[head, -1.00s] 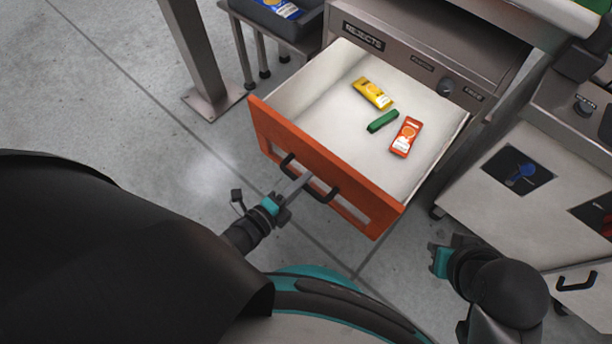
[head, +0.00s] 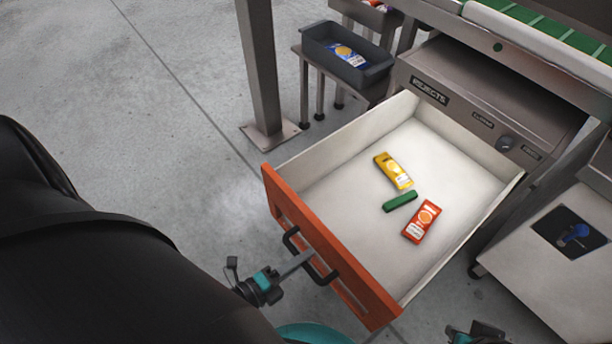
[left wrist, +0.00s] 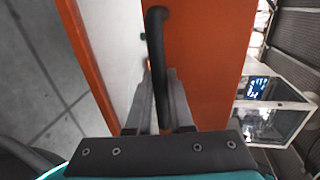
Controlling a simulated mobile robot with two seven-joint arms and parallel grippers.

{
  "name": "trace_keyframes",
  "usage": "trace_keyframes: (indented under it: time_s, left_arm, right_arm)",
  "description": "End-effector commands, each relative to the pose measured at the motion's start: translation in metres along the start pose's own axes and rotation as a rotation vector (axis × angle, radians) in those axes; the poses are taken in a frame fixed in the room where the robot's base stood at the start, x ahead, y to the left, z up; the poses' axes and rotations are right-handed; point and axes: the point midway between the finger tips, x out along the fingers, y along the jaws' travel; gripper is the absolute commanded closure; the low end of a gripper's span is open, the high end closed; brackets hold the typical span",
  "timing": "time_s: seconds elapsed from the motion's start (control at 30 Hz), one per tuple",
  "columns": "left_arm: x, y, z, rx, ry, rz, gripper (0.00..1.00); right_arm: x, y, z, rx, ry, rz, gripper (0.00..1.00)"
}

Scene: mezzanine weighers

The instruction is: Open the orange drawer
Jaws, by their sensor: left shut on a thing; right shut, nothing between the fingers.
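The orange drawer (head: 322,270) is pulled well out of the grey cabinet marked "REJECTS" (head: 430,91). Its black bar handle (head: 291,243) is on the orange front. My left gripper (head: 305,259) is shut on the handle; the left wrist view shows the handle (left wrist: 156,40) between its fingers (left wrist: 158,95). In the drawer lie a yellow packet (head: 393,171), a green bar (head: 400,201) and a red-orange packet (head: 421,222). My right gripper (head: 474,333) shows only partly at the bottom edge of the head view, away from the drawer.
A steel post (head: 259,75) stands left of the cabinet. A dark bin (head: 334,66) with a blue packet sits on a stand behind the drawer. A pale cabinet (head: 545,255) stands to the right. The floor (head: 150,130) at left is clear.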

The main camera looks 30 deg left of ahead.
Motion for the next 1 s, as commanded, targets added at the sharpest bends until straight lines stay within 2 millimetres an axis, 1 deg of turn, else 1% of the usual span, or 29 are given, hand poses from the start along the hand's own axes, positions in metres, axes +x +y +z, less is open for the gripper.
trace_keyframes:
  time_s: [0.33,0.37,0.6,0.63,0.87,0.97,1.0]
  left_arm:
    - [-0.001,0.000,0.001,0.000,-0.001,0.001,1.00]
    - [-0.001,0.000,0.001,0.000,-0.001,0.001,0.79]
    - [-0.001,0.000,0.000,0.000,-0.001,0.000,0.52]
    - [-0.001,0.000,0.000,0.000,0.000,0.000,0.50]
    - [-0.001,0.000,0.000,0.000,0.000,0.000,0.50]
    - [-0.006,0.000,0.000,0.000,0.000,0.002,0.50]
    - [-0.011,0.000,0.000,0.000,0.000,0.003,0.50]
  right_arm:
    - [0.000,0.000,0.000,0.000,-0.001,-0.001,1.00]
    - [0.000,0.000,0.000,0.000,-0.001,-0.001,1.00]
    - [-0.001,0.000,-0.001,0.000,0.002,0.000,1.00]
    - [-0.001,0.000,-0.001,0.000,0.003,0.000,1.00]
    - [-0.002,0.000,-0.002,0.000,0.004,0.000,1.00]
    - [-0.003,0.000,-0.003,0.000,0.006,0.000,1.00]
    - [-0.004,0.000,-0.003,0.000,0.008,0.000,1.00]
